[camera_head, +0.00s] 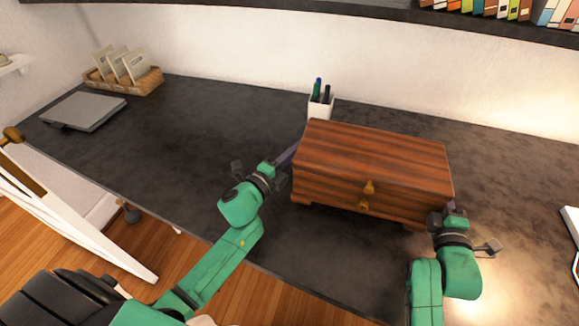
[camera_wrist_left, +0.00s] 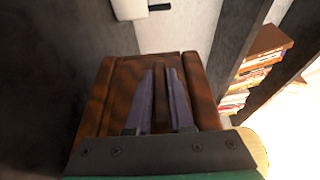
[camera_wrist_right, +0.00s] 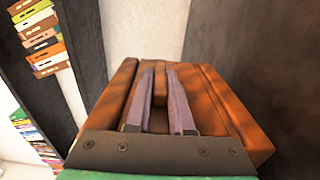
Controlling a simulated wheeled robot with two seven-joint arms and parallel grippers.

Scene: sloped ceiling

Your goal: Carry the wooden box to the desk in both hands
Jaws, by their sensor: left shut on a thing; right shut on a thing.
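The wooden box (camera_head: 375,158) is reddish brown with small knobs on its front and short feet. In the head view it is over the dark desk (camera_head: 190,130), upright; I cannot tell whether its feet touch the top. My left gripper (camera_head: 290,156) is shut on the box's left end. In the left wrist view its fingers (camera_wrist_left: 160,98) lie against the box's end (camera_wrist_left: 125,85). My right gripper (camera_head: 449,208) is shut at the box's right end, its tips partly hidden. In the right wrist view its fingers (camera_wrist_right: 160,98) lie against the box (camera_wrist_right: 215,100).
A white pen cup (camera_head: 320,104) stands close behind the box. A grey laptop (camera_head: 84,111) and a basket of cards (camera_head: 124,72) are at the far left. A white chair (camera_head: 75,220) is at the near left. The desk is clear left of the box.

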